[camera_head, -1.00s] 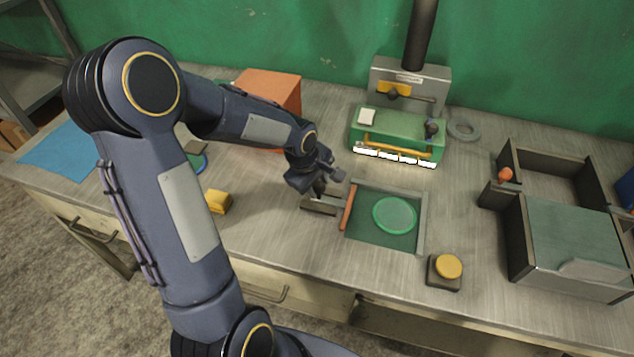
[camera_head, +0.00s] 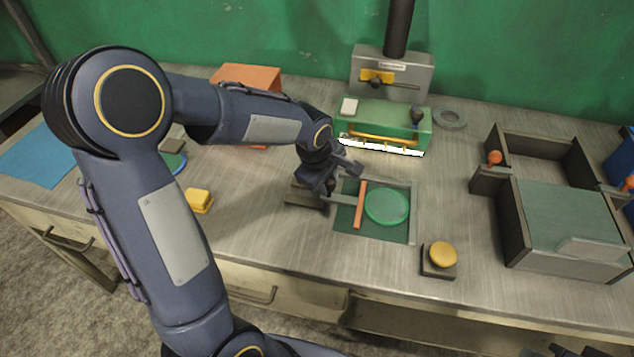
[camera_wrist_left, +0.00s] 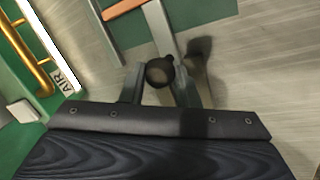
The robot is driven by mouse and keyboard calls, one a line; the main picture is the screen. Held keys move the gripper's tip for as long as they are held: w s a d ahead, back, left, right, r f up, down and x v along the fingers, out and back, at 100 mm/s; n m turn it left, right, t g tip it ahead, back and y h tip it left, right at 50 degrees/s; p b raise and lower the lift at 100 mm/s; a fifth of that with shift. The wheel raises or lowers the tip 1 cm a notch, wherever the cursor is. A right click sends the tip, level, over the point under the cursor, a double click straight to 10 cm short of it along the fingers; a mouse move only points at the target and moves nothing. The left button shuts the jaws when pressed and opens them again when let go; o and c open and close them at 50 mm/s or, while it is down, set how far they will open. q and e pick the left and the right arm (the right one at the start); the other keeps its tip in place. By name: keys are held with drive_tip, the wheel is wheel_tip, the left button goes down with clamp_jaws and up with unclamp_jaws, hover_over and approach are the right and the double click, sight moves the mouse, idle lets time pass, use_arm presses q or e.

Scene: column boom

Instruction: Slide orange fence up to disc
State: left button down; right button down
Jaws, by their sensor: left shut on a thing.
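The orange fence (camera_head: 360,205) is a thin upright strip across the green bed (camera_head: 378,236). The flat green disc (camera_head: 387,208) lies on that bed just right of the fence; I cannot tell whether they touch. A metal rod (camera_head: 342,199) runs left from the fence. My left gripper (camera_head: 338,178) is at the left of the bed, partly hiding the fence's slide. In the left wrist view, my left gripper (camera_wrist_left: 160,84) is shut on a black round knob (camera_wrist_left: 160,72), and the orange fence (camera_wrist_left: 124,8) shows at the top edge. My right gripper is not in view.
A yellow button (camera_head: 443,255) stands right of the bed. A green machine (camera_head: 390,125) with a lit front edge stands behind it. A dark open box (camera_head: 545,160) with orange knobs is at the right. A yellow block (camera_head: 199,200) lies at the left.

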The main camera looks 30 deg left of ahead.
use_arm(q)
drive_tip(key=c, duration=1.1)
unclamp_jaws()
drive_tip(key=shift+r, duration=0.1)
drive_tip(key=v, duration=0.7)
drive_tip(key=shift+r, duration=0.3)
drive_tip(key=shift+s, duration=0.15)
